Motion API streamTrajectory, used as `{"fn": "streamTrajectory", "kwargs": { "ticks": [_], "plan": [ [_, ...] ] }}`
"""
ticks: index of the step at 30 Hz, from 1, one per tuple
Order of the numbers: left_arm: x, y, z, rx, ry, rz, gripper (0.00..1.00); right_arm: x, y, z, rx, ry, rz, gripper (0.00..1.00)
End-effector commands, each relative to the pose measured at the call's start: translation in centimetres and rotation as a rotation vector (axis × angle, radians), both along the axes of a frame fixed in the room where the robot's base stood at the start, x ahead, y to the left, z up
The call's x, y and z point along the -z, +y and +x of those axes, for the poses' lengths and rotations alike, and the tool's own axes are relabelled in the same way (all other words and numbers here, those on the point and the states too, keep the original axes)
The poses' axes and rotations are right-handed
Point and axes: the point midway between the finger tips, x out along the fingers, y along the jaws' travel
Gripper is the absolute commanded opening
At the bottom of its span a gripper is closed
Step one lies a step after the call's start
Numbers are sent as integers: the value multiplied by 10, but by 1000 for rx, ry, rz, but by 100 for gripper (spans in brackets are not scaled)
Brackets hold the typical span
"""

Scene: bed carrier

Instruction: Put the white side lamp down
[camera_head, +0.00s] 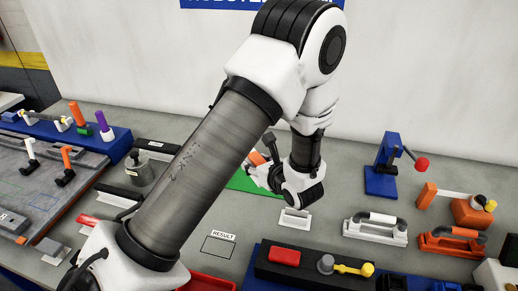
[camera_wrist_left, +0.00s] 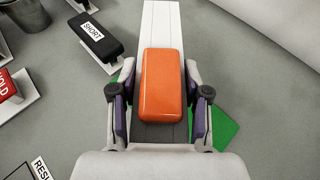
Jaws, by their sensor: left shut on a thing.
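My left gripper (camera_head: 264,174) is low over the bench in the head view, partly hidden by its own wrist. In the left wrist view its fingers (camera_wrist_left: 160,108) are closed on both sides of an orange block (camera_wrist_left: 162,75). A long white bar (camera_wrist_left: 161,22) runs out beyond the block; I take the two for the white side lamp. In the head view only a bit of the orange block (camera_head: 257,158) shows. A green patch (camera_wrist_left: 222,128) lies below it; whether the lamp touches it is unclear. My right gripper is out of view.
A grey bench holds a white bracket (camera_head: 295,221), clamps with handles (camera_head: 375,229), a blue stand with a red knob (camera_head: 381,180) and a black tray (camera_head: 300,272) in front. A black SHORT block (camera_wrist_left: 95,38) lies close left. The RESULT outline (camera_head: 218,246) is empty.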

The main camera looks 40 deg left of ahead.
Motion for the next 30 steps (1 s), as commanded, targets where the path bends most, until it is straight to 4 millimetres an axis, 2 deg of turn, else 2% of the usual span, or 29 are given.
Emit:
{"fn": "streamTrajectory", "kwargs": {
  "ticks": [6,9,19,20,21,22,30],
  "plan": [
    [37,0,0,-1,1,1,5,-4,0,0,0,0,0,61],
    [49,0,0,1,-2,1,5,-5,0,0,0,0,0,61],
    [54,0,1,0,-4,1,5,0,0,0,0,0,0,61],
    [54,0,0,0,-3,0,50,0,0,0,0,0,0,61],
    [53,0,0,0,-3,0,64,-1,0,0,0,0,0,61],
    [53,0,0,0,-3,0,72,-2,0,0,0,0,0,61],
    [53,0,0,0,-2,0,72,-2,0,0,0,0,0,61]
  ]
}}
